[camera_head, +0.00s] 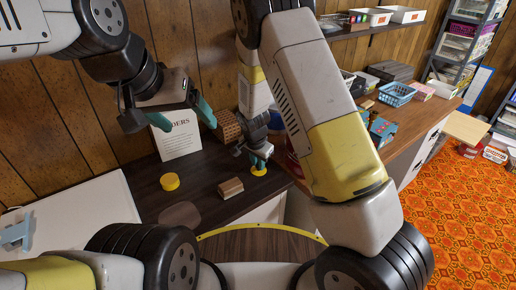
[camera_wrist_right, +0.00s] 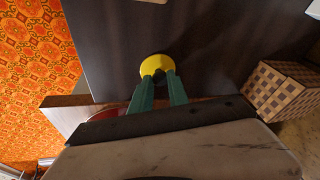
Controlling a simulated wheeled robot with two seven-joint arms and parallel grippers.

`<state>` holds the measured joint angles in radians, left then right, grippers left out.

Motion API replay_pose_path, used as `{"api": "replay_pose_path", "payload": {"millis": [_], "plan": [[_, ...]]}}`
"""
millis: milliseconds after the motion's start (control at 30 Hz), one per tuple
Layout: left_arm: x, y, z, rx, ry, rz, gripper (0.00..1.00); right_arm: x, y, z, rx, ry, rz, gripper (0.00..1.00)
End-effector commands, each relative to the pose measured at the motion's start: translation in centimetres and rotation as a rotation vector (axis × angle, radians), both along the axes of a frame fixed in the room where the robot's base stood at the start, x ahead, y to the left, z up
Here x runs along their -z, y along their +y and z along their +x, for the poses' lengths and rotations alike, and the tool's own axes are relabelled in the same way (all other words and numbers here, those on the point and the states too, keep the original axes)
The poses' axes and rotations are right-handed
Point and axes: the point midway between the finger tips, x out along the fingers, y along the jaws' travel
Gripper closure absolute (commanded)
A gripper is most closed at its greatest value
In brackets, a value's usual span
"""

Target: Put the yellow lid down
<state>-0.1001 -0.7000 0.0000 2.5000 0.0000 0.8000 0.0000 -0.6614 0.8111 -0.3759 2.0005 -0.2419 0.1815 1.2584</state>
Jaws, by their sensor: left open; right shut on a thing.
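My right gripper (camera_head: 258,162) is low over the right end of the dark tabletop, fingers pointing down. It is shut on the round yellow lid (camera_head: 259,172). In the right wrist view the lid (camera_wrist_right: 152,64) shows at the teal fingertips (camera_wrist_right: 158,78), with dark tabletop around it. I cannot tell whether the lid touches the tabletop. A second round yellow piece (camera_head: 169,182), like a low tin, sits on the dark tabletop to the left. My left gripper (camera_head: 184,112) is open and empty, raised in front of the wood wall.
A small wooden block (camera_head: 230,188) lies between the yellow tin and the lid. A printed card (camera_head: 178,138) stands at the back. A brown checkered box (camera_wrist_right: 285,92) is near the right gripper. The dark tabletop (camera_head: 205,170) has bare room around the block.

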Motion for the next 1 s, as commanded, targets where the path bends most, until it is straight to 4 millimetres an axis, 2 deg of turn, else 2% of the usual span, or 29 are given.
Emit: {"api": "replay_pose_path", "payload": {"millis": [200,233,333,733,867,1000], "plan": [[0.0,0.0,0.0,0.000,0.000,0.000,0.21,0.1,0.0,0.0,0.000,0.000,0.000,1.00],[0.0,0.0,0.0,0.000,0.000,0.000,0.21,0.2,0.0,0.0,0.000,0.000,0.000,0.77],[0.0,0.0,0.0,0.000,0.000,0.000,0.21,0.1,0.0,0.0,0.000,0.000,0.000,0.58],[0.0,0.0,0.0,0.000,0.000,0.000,0.21,-0.5,0.1,0.0,0.000,-0.002,0.001,0.58],[0.0,0.0,0.0,0.000,0.000,0.000,0.21,-2.3,0.3,-0.5,-0.002,-0.004,0.002,0.58],[0.0,0.0,0.0,0.000,0.000,0.000,0.21,-5.2,0.4,-1.4,-0.002,-0.005,0.003,0.58]]}}
